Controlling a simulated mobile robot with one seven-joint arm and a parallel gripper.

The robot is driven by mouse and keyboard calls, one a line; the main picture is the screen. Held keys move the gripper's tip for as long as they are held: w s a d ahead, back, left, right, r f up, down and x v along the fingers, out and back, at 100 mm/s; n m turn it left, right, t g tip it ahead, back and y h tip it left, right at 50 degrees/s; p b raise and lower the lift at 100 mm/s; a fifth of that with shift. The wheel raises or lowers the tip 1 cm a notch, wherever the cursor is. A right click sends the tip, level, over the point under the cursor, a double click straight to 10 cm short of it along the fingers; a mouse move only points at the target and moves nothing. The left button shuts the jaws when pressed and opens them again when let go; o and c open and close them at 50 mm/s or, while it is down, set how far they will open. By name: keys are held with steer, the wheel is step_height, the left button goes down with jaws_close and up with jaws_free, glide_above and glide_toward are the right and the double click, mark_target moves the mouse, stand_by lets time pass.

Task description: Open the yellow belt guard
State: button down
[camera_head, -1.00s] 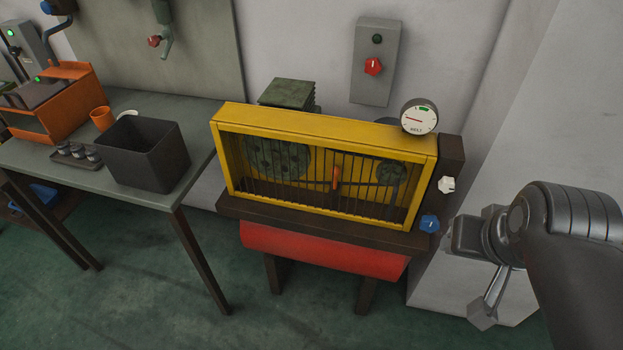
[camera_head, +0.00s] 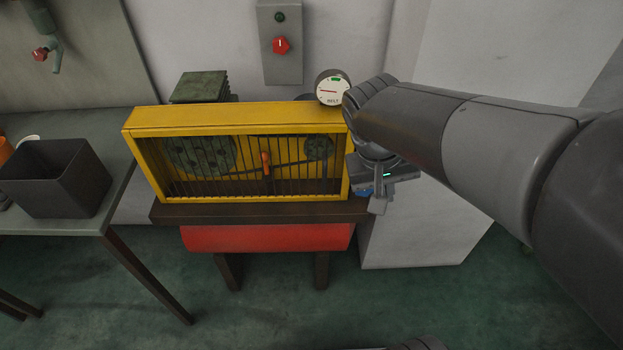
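The yellow belt guard (camera_head: 240,118) is a box-like frame with a barred front, and it looks closed. Behind its bars are a large green pulley (camera_head: 200,156), a smaller one (camera_head: 318,148) and a belt. An orange handle (camera_head: 266,164) stands upright near the middle of the barred front. My gripper (camera_head: 378,203) is at the right end of the guard, pointing down, apart from the handle. Its fingers are small and partly hidden by my wrist, so I cannot tell whether they are open. My arm hides the machine's right side.
A grey panel with a red knob (camera_head: 281,45) is on the wall behind. A table with a dark bin (camera_head: 52,180) stands at left. The floor in front is clear.

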steer(key=w+a+f+g+h, duration=0.1)
steer(key=w+a+f+h, duration=0.25)
steer(key=w+f, duration=0.2)
steer(key=n+t+h, duration=0.6)
steer(key=t+h, duration=0.3)
glide_toward(332, 174)
steer(key=x, duration=0.4)
